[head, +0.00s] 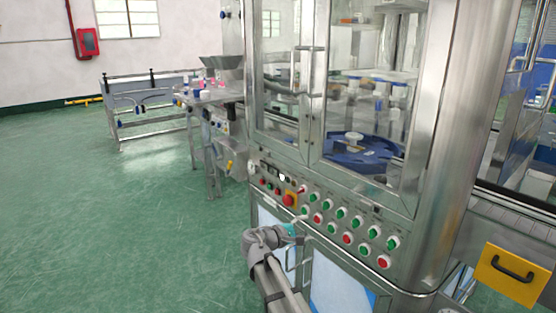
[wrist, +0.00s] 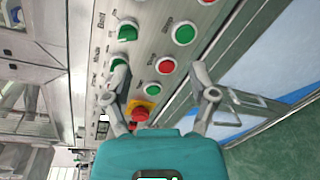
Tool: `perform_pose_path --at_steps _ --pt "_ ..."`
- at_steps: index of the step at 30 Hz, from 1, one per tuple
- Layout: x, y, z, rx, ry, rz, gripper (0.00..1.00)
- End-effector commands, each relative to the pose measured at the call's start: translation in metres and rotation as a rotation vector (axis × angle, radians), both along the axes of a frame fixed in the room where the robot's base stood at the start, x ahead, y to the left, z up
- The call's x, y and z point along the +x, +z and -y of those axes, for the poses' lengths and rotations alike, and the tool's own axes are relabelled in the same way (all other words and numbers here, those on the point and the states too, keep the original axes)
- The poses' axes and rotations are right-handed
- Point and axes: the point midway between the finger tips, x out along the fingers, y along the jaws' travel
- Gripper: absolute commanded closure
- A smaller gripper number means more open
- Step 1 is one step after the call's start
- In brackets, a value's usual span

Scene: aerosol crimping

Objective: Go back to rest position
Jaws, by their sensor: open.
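My gripper (wrist: 156,84) is open and empty in the wrist view, its two fingers spread in front of the button panel. The panel (head: 330,222) is on the front of the crimping machine and carries rows of green and red buttons. A green button (wrist: 183,33) and a red button (wrist: 166,66) show beyond the fingers. A red emergency stop (wrist: 140,113) on a yellow base is seen between the fingers, lower down. In the head view my gripper (head: 302,219) is close to the panel's lower left part; I cannot tell whether it touches. The emergency stop (head: 289,199) is just above it.
Glass doors with a long handle (head: 308,72) enclose a blue turntable (head: 358,154). A cabinet handle (head: 306,262) stands out below the panel. The green floor (head: 110,220) at left is clear.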

Motion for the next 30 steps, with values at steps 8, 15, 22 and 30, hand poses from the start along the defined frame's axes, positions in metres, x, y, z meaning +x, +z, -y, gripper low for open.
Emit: perform_pose_path --at_steps 8,15,22,30 --pt "-0.044 -0.056 0.057 0.346 -0.156 -0.022 0.26" --pt "-0.09 -0.103 0.086 0.672 -0.329 -0.035 0.26" --pt "-0.136 -0.137 0.094 0.976 -0.509 -0.046 0.26" --pt "-0.177 -0.157 0.087 1.262 -0.693 -0.06 0.26"
